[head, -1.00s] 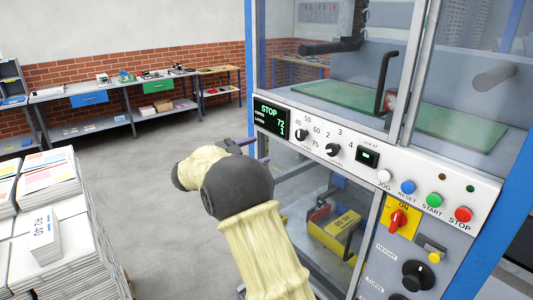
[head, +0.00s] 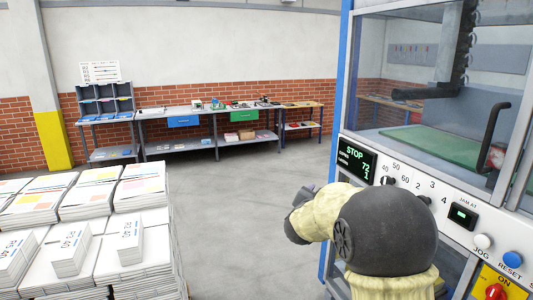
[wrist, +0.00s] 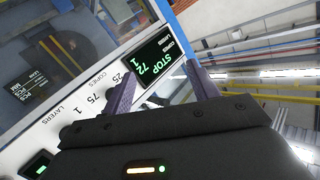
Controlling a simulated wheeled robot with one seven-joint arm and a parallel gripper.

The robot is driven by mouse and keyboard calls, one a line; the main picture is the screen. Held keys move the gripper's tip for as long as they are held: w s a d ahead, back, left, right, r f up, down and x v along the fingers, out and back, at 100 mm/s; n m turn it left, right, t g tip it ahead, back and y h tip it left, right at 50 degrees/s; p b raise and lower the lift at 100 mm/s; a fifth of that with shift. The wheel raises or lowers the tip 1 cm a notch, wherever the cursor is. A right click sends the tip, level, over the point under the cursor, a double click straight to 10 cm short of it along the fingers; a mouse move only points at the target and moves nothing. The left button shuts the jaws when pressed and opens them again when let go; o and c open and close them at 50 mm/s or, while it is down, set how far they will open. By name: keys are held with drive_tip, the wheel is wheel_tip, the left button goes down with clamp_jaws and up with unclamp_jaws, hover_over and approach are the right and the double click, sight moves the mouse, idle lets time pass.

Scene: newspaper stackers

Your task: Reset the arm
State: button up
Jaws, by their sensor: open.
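My arm, in a cream cover with a dark joint, stands in front of the stacker machine's control panel (head: 456,213) in the head view. My gripper (head: 303,196) is at its far end, pointing away to the left, and is partly hidden by the arm. In the wrist view my gripper (wrist: 163,88) has its two purple fingers spread apart with nothing between them. Beyond the fingers, the panel's display (wrist: 158,60) reads STOP, 72 and 1. Whether a finger touches the panel cannot be told.
Stacked newspapers (head: 135,278) stand at the lower left. A long workbench (head: 190,116) with shelves runs along the brick wall. A yellow-based pillar (head: 53,140) is at the left. The grey floor (head: 245,215) between the stacks and the machine is clear.

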drive_tip(key=s+f+n+g+y, duration=0.2)
drive_tip(key=s+f, duration=0.4)
drive_tip(key=s, duration=0.5)
drive_tip(key=s+a+f+n+g+y, duration=0.1)
drive_tip(key=s+f+n+g, duration=0.3)
drive_tip(key=s, duration=0.7)
drive_tip(key=s+f+n+g+y, duration=0.3)
drive_tip(key=s+f+g, duration=0.3)
drive_tip(key=s, duration=0.5)
wheel_tip(320, 180, down, 2)
drive_tip(key=shift+s+a+f+y, duration=0.1)
drive_tip(key=shift+s+a+y, duration=0.05)
drive_tip(key=shift+s+y, duration=0.2)
